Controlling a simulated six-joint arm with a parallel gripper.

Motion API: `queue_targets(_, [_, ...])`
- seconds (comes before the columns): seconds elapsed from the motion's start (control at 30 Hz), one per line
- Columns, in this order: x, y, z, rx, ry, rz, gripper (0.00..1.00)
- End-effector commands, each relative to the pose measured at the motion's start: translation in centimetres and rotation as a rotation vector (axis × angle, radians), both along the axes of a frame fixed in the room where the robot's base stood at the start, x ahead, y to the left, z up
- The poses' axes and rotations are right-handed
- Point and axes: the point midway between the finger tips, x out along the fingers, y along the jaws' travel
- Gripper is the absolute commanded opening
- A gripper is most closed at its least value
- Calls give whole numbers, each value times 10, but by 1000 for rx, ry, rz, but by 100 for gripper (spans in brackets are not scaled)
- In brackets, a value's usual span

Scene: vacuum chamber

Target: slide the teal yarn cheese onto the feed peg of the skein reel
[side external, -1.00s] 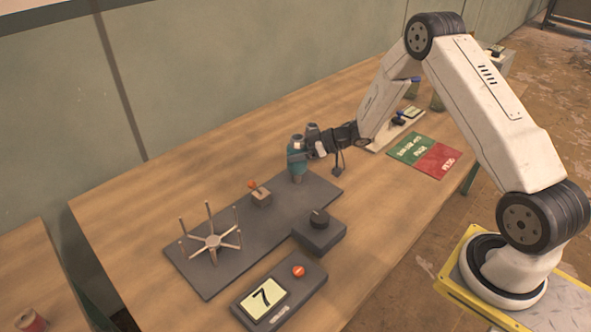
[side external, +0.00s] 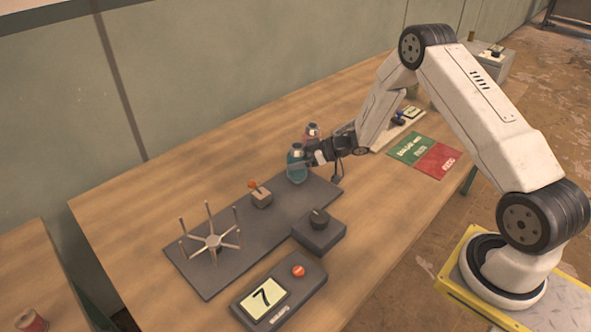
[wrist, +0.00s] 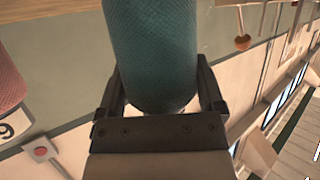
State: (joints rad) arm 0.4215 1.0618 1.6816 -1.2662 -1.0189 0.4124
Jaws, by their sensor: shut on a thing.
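The teal yarn cheese (side external: 297,165) is upright at the far right end of the skein reel's dark base (side external: 235,238). My gripper (side external: 307,161) is shut on it from the right. In the wrist view, the teal cheese (wrist: 150,50) fills the space between my two fingers. Its lower end appears at or very close to the base. The feed peg is hidden, apparently by the cheese, so I cannot see how far the cheese is around it. The star-shaped reel (side external: 212,241) with upright pins stands at the base's left end.
A small block with an orange-knobbed lever (side external: 260,197), a black dial box (side external: 319,232) and a counter showing 7 (side external: 268,298) are nearby.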

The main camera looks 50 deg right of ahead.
Motion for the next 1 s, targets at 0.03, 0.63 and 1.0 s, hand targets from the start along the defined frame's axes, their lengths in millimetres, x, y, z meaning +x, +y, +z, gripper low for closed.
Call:
queue_targets(0.03, [0, 0, -1, 1, -1, 0, 13])
queue_targets(0.63, [0, 0, -4, 0, -1, 0, 13])
queue_targets(1.0, [0, 0, -8, -1, -2, 1, 100])
